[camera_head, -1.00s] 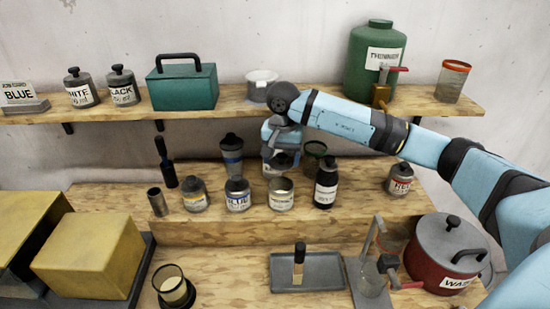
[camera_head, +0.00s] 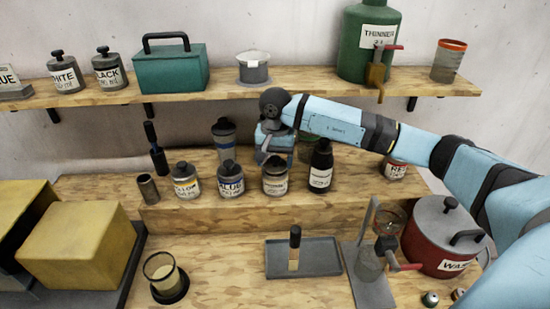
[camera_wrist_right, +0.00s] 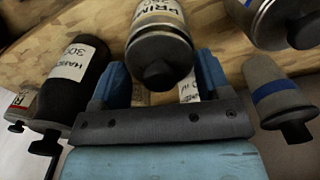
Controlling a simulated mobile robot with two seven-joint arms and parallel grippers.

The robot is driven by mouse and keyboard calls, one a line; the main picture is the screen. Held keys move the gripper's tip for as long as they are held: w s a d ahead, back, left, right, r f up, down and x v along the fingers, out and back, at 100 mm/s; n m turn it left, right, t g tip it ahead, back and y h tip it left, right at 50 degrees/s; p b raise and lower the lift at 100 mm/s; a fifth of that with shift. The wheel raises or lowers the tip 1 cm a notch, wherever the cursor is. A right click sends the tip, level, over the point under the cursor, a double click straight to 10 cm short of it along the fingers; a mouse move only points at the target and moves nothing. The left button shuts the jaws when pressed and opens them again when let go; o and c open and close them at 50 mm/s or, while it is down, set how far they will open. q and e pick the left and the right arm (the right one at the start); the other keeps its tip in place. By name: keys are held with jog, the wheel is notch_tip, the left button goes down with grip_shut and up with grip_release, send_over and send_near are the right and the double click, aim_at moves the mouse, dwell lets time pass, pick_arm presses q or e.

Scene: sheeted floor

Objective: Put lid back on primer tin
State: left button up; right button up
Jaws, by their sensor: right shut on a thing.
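The primer tin (camera_head: 275,182) stands on the middle step in the head view, in a row with other tins. Its grey lid with a dark knob (camera_head: 276,162) sits on or right at its mouth; I cannot tell if it is fully seated. The tin (camera_wrist_right: 160,18) and lid (camera_wrist_right: 158,48) also show in the right wrist view, with the knob towards the camera. My right gripper (camera_head: 268,156) is at the lid, its blue fingers on either side of it in the wrist view (camera_wrist_right: 160,68), shut on the lid. The exact contact is partly hidden. My left gripper is out of view.
A blue tin (camera_head: 230,183) stands close left of the primer tin, and a dark hardener bottle (camera_head: 320,168) close right. The upper shelf (camera_head: 215,94) runs behind my right arm. A grey tray (camera_head: 325,262) and red waste pot (camera_head: 438,240) are in front.

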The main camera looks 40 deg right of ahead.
dwell(0.5)
jog(key=shift+b, duration=0.3)
dwell(0.4)
jog(key=shift+f+b, duration=0.2)
jog(key=shift+b, duration=0.8)
dwell(1.3)
dwell(0.3)
jog(key=o, duration=1)
jog(key=shift+r, duration=0.1)
jog(key=shift+r+p, duration=1.35)
jog(key=shift+r, duration=2.1)
